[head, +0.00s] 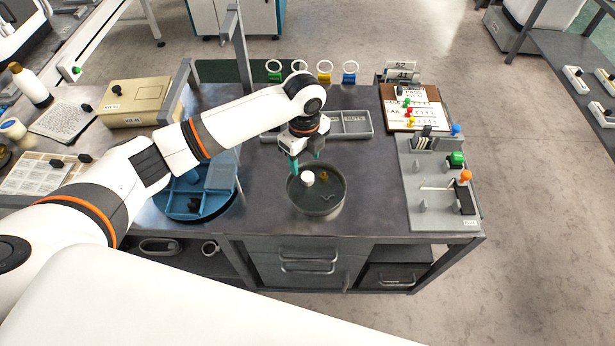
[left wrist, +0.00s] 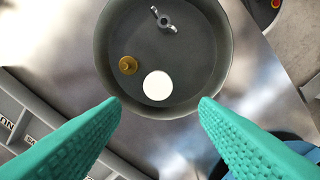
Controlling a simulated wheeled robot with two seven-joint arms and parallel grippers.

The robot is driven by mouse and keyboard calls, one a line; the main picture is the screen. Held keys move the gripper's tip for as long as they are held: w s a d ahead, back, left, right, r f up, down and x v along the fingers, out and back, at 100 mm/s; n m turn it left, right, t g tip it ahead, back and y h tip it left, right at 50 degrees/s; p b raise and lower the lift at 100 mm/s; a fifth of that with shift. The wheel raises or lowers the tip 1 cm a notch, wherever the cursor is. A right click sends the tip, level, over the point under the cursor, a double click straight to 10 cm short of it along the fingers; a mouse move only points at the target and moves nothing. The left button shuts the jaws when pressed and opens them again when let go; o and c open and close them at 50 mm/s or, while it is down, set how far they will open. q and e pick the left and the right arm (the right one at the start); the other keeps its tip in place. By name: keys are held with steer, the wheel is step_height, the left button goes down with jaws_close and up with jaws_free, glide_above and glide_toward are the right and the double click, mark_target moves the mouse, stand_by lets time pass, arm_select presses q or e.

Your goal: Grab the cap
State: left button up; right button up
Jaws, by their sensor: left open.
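A round white cap (head: 307,177) lies in a round dark grey bowl (head: 342,198) on the workbench. In the left wrist view the cap (left wrist: 157,86) sits near the bowl's wall (left wrist: 103,60), on the side closest to my fingers. A small brass piece (left wrist: 128,65) lies beside it, and a metal wing nut (left wrist: 164,19) lies farther across the bowl. My left gripper (head: 304,162) points down just above the bowl's far edge. Its teal fingers (left wrist: 158,102) are wide apart with nothing between them, and the cap appears between and beyond their tips. My right gripper is not visible.
A grey compartment tray (head: 350,123) lies behind the bowl. A blue round organizer (head: 185,213) stands to its left. A grey switch panel (head: 420,200) and a clipboard (head: 398,120) are at right. The bench between bowl and panel is clear.

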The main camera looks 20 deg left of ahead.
mark_target(307, 176)
arm_select(q)
steer(key=shift+s+d+f, duration=0.1)
steer(key=shift+d+f, duration=0.1)
steer(key=shift+f, duration=1.3)
steer(key=shift+d+f, duration=0.2)
steer(key=shift+f, duration=1.3)
steer(key=c, duration=1)
